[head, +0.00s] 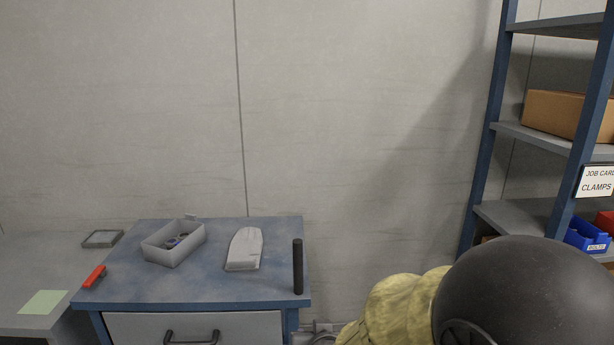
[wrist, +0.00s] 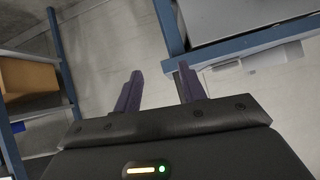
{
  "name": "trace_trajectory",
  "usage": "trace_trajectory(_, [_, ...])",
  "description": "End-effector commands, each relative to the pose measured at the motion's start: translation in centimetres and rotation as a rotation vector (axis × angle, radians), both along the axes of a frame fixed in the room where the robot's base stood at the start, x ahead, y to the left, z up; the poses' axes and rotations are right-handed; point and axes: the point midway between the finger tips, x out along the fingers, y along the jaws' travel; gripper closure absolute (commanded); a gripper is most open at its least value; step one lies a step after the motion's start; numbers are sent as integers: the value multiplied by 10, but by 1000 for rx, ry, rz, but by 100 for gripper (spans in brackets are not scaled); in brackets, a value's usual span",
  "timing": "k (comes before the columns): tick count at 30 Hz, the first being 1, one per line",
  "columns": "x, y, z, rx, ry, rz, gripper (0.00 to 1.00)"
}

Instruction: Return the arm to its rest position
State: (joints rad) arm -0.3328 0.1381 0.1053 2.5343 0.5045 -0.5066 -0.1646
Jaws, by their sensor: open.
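My gripper (wrist: 160,92) shows in the wrist view with its two purple fingers apart and nothing between them. Pale wall or floor surface shows behind the fingers. In the head view my arm fills the lower right corner, with a dark rounded link and a yellowish sleeve; the gripper itself is out of that view. The arm is to the right of the blue workbench (head: 210,290) and in front of the shelving. No object is held.
A blue-framed shelf (head: 483,140) with a cardboard box (head: 556,114) and blue bin (head: 586,236) stands right.

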Motion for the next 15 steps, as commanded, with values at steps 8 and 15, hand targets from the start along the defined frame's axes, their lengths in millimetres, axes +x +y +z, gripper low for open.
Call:
trace_trajectory(8, [-44, -63, -32, -44, 340, 13, 59])
trace_trajectory(15, [-88, -107, -45, -92, 565, -11, 59])
